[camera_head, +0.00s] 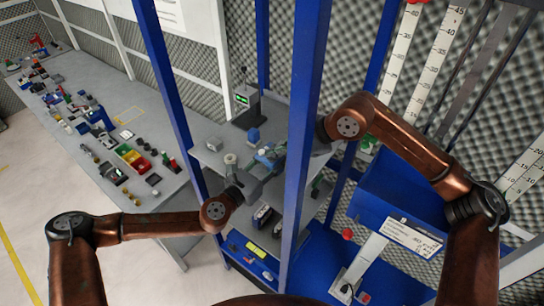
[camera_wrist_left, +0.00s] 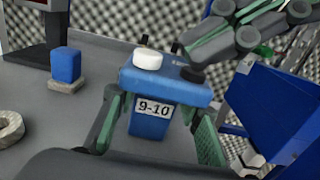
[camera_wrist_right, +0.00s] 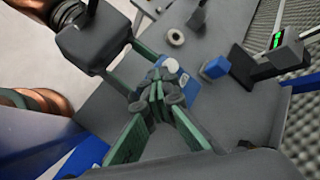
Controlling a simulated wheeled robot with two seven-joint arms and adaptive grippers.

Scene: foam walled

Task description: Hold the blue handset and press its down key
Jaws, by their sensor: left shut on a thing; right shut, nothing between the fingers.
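The blue handset (camera_wrist_left: 150,128) has a 9-10 label, a white round key (camera_wrist_left: 147,59) and a black round key (camera_wrist_left: 193,74) on its top. My left gripper (camera_wrist_left: 157,122) is shut on the handset, one green-padded finger on each side. My right gripper (camera_wrist_right: 157,98) is shut and empty. Its tips are just above the handset's black-key end in the left wrist view; I cannot tell whether they touch the key. In the right wrist view the white key (camera_wrist_right: 171,65) shows, while the fingers hide the black key. Neither key carries a mark that I can read.
A blue block on a small base (camera_wrist_left: 66,66) and a pale ring (camera_wrist_left: 10,126) stand on the grey shelf. A post with a green display (camera_head: 242,100) is behind. Blue rack uprights (camera_head: 304,120) stand close to my arms. A long bench (camera_head: 75,70) with many small items is at left.

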